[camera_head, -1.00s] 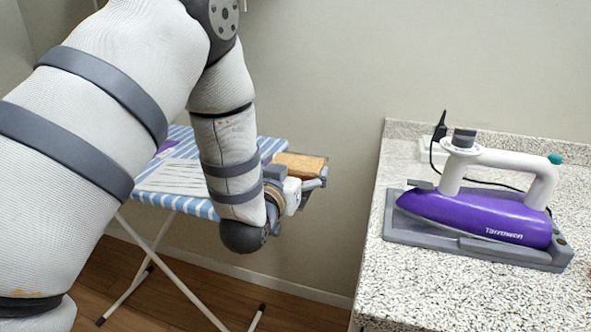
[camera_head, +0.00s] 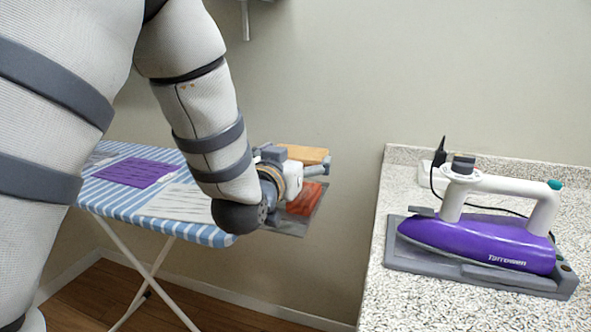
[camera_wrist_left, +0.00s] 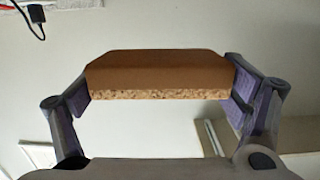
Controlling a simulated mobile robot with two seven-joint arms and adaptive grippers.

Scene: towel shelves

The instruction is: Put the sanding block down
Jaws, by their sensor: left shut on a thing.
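The sanding block (camera_head: 303,153) is a tan-brown block with a speckled, rough lower layer. My left gripper (camera_head: 300,170) is shut on it, beyond the right end of the ironing board in the head view. In the left wrist view the block (camera_wrist_left: 160,73) spans between the two fingers of the left gripper (camera_wrist_left: 162,95), pinched at both ends. It is held up, with nothing seen touching its underside. My right gripper is not in view.
An orange-red item (camera_head: 304,198) and a grey plate show below the gripper.

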